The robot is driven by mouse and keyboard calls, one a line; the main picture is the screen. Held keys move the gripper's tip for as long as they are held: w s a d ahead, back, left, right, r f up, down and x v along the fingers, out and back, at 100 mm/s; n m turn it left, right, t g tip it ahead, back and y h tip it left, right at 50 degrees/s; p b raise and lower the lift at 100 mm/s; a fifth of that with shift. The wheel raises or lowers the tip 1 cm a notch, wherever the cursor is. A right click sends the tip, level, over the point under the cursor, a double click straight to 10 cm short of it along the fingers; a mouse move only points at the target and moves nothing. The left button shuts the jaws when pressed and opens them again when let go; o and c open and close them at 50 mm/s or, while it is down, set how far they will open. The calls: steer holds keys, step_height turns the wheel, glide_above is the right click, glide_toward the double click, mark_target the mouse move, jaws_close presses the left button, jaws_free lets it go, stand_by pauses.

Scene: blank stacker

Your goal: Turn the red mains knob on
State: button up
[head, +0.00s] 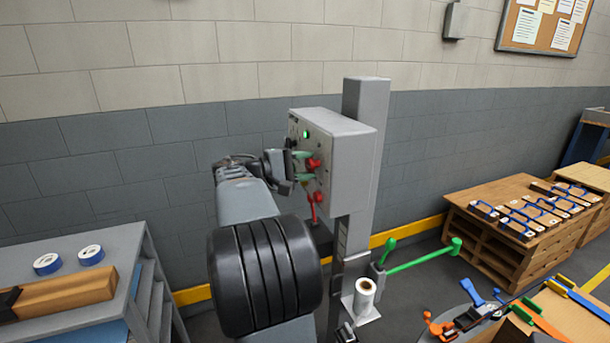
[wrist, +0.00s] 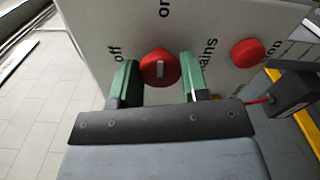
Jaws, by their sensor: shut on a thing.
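The red mains knob (wrist: 160,67) is on the face of a grey control box (head: 345,150). In the head view the knob (head: 313,163) shows beside the fingertips. The fingers hide part of the panel.
A second red knob (wrist: 248,53) sits to the right in the wrist view. A green light (head: 306,134) glows on the box. A red lever (head: 314,205) is below. A green-handled bar (head: 420,258) and a white roll (head: 365,291) are at lower right.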

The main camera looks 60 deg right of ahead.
steer(key=shift+m, duration=0.3)
stand_by(0.4)
steer(key=o, duration=0.9)
steer(key=shift+w+a, duration=0.1)
steer(key=v, duration=1.3)
steer(key=shift+w+a, duration=0.2)
steer(key=shift+a, duration=0.05)
